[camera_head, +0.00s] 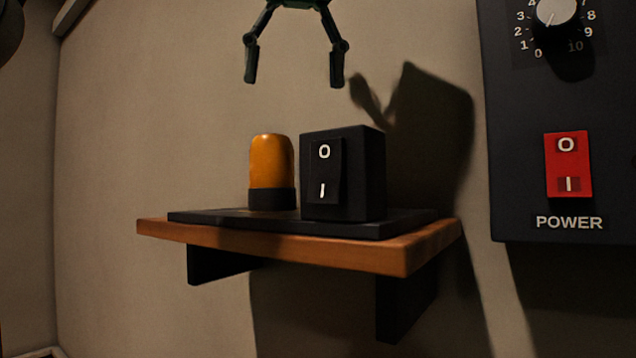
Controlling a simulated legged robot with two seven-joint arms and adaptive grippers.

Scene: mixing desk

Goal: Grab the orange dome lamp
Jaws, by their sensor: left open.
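The orange dome lamp (271,160) stands upright in its dark base on a black plate (400,224) on the wooden shelf. My left gripper (294,82) hangs at the top of the view, fingers pointing down and spread wide. It is open and empty, above the lamp and the black switch box, with a clear gap to both. Its upper part is cut off by the frame's top edge. My right gripper is not in view.
A black rocker switch box (359,173) stands close to the lamp's right. The wooden shelf (330,246) sits on black brackets (400,302). At right, a dark panel (520,110) carries a grey dial (556,11) and a red power switch (568,165). The wall left of the lamp is clear.

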